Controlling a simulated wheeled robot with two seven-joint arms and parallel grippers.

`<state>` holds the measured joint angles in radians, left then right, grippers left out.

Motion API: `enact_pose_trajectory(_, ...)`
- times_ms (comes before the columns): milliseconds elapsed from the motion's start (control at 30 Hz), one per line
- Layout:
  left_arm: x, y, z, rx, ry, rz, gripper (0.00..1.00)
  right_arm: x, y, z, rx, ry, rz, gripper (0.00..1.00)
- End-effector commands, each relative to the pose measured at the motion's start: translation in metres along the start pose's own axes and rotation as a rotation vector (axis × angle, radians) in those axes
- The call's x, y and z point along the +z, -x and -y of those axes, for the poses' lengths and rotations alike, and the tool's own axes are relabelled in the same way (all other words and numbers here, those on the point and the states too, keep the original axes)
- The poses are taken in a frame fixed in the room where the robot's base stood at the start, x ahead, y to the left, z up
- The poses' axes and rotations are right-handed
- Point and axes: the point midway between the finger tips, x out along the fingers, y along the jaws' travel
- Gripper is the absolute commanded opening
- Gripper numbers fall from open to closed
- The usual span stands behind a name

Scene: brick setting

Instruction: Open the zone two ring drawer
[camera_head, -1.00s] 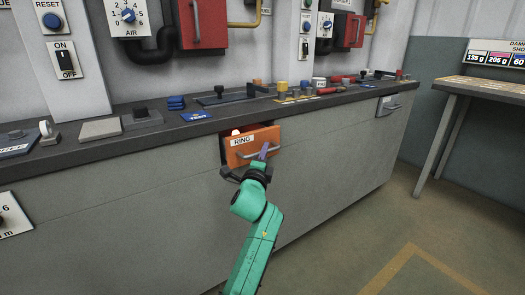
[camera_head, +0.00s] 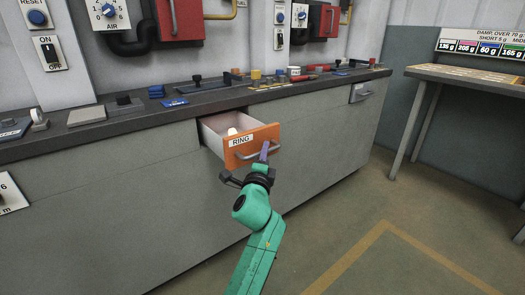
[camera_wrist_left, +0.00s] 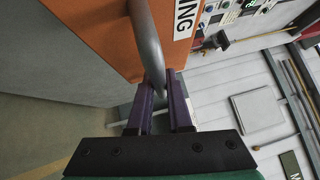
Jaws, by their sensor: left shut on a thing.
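The ring drawer (camera_head: 250,140) has an orange front with a white RING label and a grey bar handle (camera_head: 258,151). It stands pulled out of the grey counter, with its pale inside and a small light object (camera_head: 232,132) showing. My left gripper (camera_head: 264,153) is at the handle. In the left wrist view its purple fingers (camera_wrist_left: 166,98) are shut around the grey handle (camera_wrist_left: 150,50), close to the orange front (camera_wrist_left: 95,30). My right gripper is in neither view.
The counter top (camera_head: 130,115) carries switches, blocks and tools. A side table (camera_head: 470,78) stands at the right. The floor (camera_head: 370,210) in front is clear, with a yellow line.

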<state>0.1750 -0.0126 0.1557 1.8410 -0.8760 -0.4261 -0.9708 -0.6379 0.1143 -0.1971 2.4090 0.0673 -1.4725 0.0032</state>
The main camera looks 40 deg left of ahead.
Motion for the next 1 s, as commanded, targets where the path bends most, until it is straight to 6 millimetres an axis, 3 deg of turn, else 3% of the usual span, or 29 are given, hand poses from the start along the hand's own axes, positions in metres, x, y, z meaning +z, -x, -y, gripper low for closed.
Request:
enact_pose_trajectory(233,0.0,0.0,-0.001,0.003,0.001,0.0,0.0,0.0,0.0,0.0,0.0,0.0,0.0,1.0)
enact_pose_trajectory(267,0.0,0.0,-0.001,0.003,0.001,0.0,0.29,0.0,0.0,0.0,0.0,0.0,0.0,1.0)
enact_pose_trajectory(300,0.0,0.0,-0.001,0.003,0.001,0.0,0.44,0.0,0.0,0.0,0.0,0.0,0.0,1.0)
enact_pose_trajectory(333,0.0,0.0,-0.001,0.002,0.001,0.0,0.47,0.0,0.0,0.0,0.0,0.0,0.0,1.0)
enact_pose_trajectory(733,-0.001,0.007,-0.001,0.002,0.0,-0.001,0.47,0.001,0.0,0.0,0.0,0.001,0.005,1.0)
enact_pose_trajectory(867,0.0,0.03,-0.001,0.004,0.001,-0.002,0.47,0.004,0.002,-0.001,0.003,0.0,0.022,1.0)
enact_pose_trajectory(1000,0.0,0.066,-0.004,0.006,0.001,-0.001,0.47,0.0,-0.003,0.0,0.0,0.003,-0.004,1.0)
